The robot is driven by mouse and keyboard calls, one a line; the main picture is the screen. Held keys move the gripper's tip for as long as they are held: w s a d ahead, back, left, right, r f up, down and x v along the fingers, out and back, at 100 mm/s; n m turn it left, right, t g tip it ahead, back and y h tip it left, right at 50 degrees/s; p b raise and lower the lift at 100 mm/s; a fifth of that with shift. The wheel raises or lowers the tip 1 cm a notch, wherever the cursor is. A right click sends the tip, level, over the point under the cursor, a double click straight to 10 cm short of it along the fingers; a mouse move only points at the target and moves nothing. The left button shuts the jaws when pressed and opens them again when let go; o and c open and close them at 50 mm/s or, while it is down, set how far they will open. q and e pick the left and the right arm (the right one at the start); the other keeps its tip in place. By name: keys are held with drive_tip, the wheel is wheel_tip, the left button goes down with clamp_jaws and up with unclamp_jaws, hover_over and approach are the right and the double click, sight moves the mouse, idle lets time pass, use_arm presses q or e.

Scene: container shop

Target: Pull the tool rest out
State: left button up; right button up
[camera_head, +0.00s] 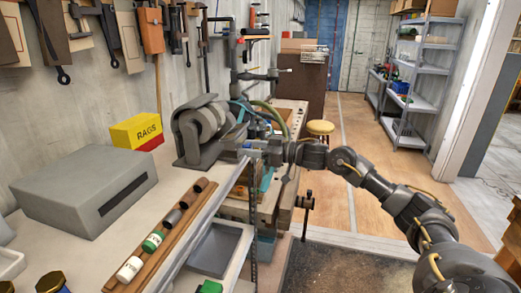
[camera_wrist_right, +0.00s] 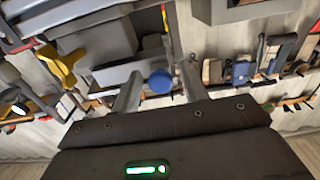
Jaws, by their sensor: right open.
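A grey bench grinder (camera_head: 205,128) with a rounded guard stands at the bench's back right corner. My right arm reaches in from the right, and my right gripper (camera_head: 255,150) is beside the grinder's right side. I cannot make out the tool rest clearly in the head view, where the gripper overlaps that area. In the right wrist view my right gripper (camera_wrist_right: 160,72) is open, and a round blue knob (camera_wrist_right: 160,81) shows between its fingers. A grey block (camera_wrist_right: 113,73) lies behind the left finger. I cannot tell whether the fingers touch anything. My left gripper is not in view.
A grey box (camera_head: 85,185) and a yellow RAGS box (camera_head: 137,131) stand on the bench. A wooden strip (camera_head: 165,240) holds several small containers along its front. Tools hang on the wall.

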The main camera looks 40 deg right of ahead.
drive_tip(key=b+v, duration=0.5)
drive_tip(key=v, duration=0.5)
drive_tip(key=shift+s+d, duration=0.2)
drive_tip(key=shift+d, duration=0.1)
